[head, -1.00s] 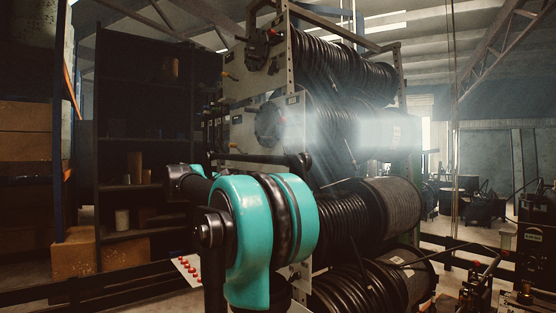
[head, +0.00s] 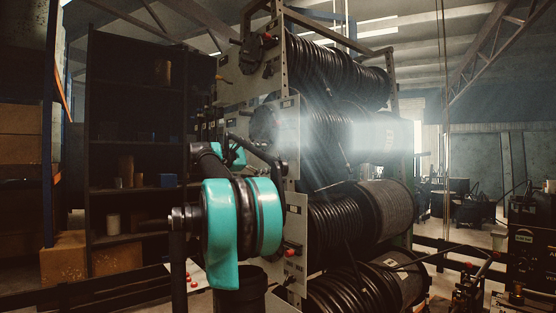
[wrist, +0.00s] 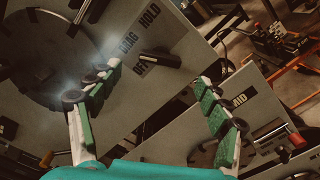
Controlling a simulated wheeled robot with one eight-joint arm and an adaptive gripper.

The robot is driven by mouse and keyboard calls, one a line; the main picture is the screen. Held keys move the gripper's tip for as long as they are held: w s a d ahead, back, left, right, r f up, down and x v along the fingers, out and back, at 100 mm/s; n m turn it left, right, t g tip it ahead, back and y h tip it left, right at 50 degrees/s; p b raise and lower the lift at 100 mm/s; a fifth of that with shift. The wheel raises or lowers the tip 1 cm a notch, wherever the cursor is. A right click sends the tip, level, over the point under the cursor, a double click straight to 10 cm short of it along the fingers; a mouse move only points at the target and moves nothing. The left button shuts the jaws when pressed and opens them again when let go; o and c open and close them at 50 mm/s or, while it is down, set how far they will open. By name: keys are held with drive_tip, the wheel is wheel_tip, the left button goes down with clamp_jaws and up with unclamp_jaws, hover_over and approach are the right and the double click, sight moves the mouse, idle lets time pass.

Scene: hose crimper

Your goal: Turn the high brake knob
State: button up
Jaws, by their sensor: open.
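In the wrist view my gripper (wrist: 157,79) is open and empty, its green-padded fingers spread apart. Ahead of the fingertips is a grey panel with a short black knob (wrist: 160,58) beside a label reading "DRAG", "HOLD" and a partly legible third word. The knob lies between the two fingers in the picture, with no visible contact. I cannot tell for sure that it is the high brake knob. In the head view a red-tipped control (head: 268,37) shows on the top reel panel. My gripper cannot be made out there, behind my turquoise arm.
The reel rack holds several black hose coils (head: 340,75) and side panels. A lower panel (wrist: 262,100) with another labelled, red-ended control (wrist: 280,135) sits right of my right finger. A dark round reel hub (wrist: 40,50) is at left. Dark shelving (head: 135,100) stands left of the rack.

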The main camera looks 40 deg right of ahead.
sight(283, 158)
drive_tip(key=d, duration=0.6)
drive_tip(key=shift+w+d, duration=0.2)
drive_tip(key=shift+d, duration=0.05)
drive_tip(key=c, duration=1.2)
drive_tip(key=shift+o, duration=0.2)
drive_tip(key=shift+m, duration=0.5)
drive_tip(key=m, duration=1.1)
